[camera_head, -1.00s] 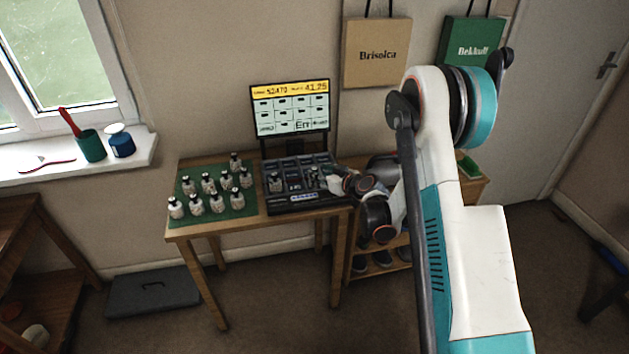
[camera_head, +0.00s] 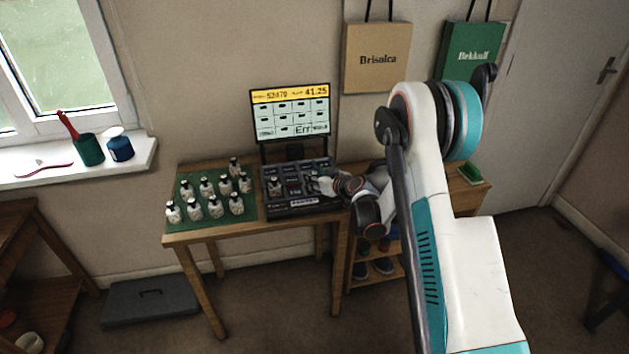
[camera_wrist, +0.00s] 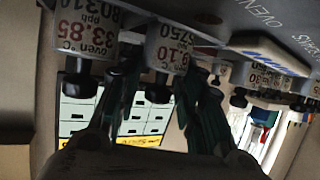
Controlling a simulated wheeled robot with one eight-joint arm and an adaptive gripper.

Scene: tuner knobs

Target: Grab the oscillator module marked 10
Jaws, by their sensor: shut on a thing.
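In the head view my gripper (camera_head: 321,186) is over the right part of a dark console (camera_head: 291,208) on a wooden table. In the wrist view my gripper (camera_wrist: 152,108) has its two dark fingers on either side of a black knob under a pale module (camera_wrist: 172,48). Its fingers are shut on this module. Its label shows red digits that look like 8.10, partly cut off; I cannot read a clear 10 mark. Another module (camera_wrist: 84,36), reading 33.85, hangs close beside it. One white module (camera_head: 275,187) stands on the console's left part.
Several white modules with black knobs stand on a green mat (camera_head: 247,212) at the table's left. A screen (camera_head: 291,114) showing "Err" stands behind the console. In the wrist view more modules (camera_wrist: 265,72) crowd the right side.

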